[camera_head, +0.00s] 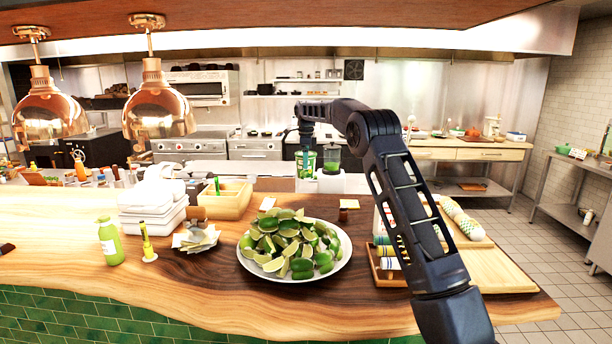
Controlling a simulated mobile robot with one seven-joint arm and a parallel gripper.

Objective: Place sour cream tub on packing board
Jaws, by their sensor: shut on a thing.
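My gripper (306,146) points down over the back edge of the counter, left of my forearm. It is shut on a small tub with green on it (305,165), which I take to be the sour cream tub; its label cannot be read. The tub is at the left end of a white holder (330,184); I cannot tell whether it still touches it. A similar green-topped container (332,158) stands just right of it. The pale wooden packing board (502,272) lies at the right end of the counter, partly behind my arm.
A wrapped roll (467,224) lies behind the board. A wooden tray of small jars (386,262) stands left of it. A wide bowl of limes (293,252) fills the middle front. White stacked boxes (153,207) and a green bottle (110,242) stand left. Copper lamps (158,108) hang upper left.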

